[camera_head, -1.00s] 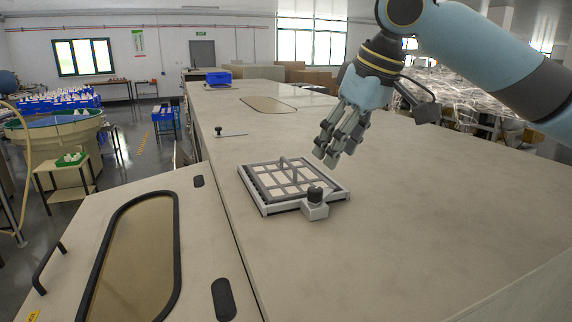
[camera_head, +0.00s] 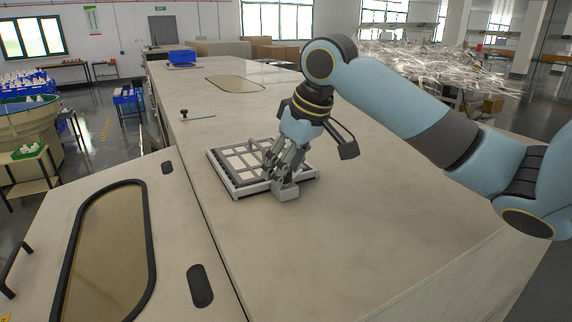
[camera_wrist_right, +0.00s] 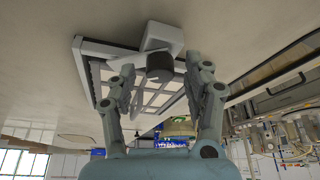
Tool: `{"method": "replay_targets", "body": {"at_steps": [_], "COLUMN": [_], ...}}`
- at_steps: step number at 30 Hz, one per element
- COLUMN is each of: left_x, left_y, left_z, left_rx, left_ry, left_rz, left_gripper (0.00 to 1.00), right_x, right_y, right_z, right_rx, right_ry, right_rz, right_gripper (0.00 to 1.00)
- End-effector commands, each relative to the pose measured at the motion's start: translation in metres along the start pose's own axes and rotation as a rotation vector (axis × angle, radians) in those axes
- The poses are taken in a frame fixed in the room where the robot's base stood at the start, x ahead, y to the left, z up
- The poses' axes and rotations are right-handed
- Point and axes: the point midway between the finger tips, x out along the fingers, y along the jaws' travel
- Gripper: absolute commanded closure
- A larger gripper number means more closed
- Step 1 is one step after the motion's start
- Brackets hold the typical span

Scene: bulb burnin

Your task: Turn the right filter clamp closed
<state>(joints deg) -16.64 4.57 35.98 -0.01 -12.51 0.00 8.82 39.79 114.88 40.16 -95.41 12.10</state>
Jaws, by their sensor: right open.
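The filter (camera_head: 228,177) is a flat white frame with a grey grid, lying on the pale machine top; it also shows in the wrist view (camera_wrist_right: 92,47). The right filter clamp is a white block (camera_head: 289,193) at the frame's near right corner, with a dark round knob (camera_wrist_right: 159,68) on it. My right gripper (camera_head: 279,172) is over the clamp, fingers pointing down, and hides the knob in the head view. In the wrist view the open fingers (camera_wrist_right: 160,72) stand on either side of the knob, with visible gaps. My left gripper is not in view.
The bare machine top (camera_head: 330,235) is clear to the right and in front. A lower cabinet with a brown window (camera_head: 105,245) and black handles is at left.

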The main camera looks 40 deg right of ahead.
Motion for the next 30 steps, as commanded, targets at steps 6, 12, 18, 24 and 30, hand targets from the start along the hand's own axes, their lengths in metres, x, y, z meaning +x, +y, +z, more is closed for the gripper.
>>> {"method": "replay_targets", "body": {"at_steps": [6, 12, 18, 24, 30], "left_x": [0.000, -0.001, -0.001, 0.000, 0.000], "left_y": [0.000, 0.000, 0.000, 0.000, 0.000], "left_z": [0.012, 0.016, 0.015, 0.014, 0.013], "left_rx": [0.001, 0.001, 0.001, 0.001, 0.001], "left_ry": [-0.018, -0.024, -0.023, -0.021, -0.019], "left_rz": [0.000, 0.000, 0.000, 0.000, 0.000], "left_gripper": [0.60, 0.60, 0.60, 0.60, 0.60], "right_x": [0.000, 0.000, 0.000, 0.000, -0.001], "right_y": [0.000, 0.000, 0.000, 0.000, 0.001], "right_z": [0.000, 0.000, 0.000, 0.000, 0.000], "right_rx": [0.000, 0.001, 0.001, -0.018, -0.096], "right_ry": [0.000, 0.000, 0.000, 0.001, 0.000], "right_rz": [0.000, 0.000, 0.000, -0.008, -0.039], "right_gripper": [0.57, 0.83, 1.00, 1.00, 1.00]}}
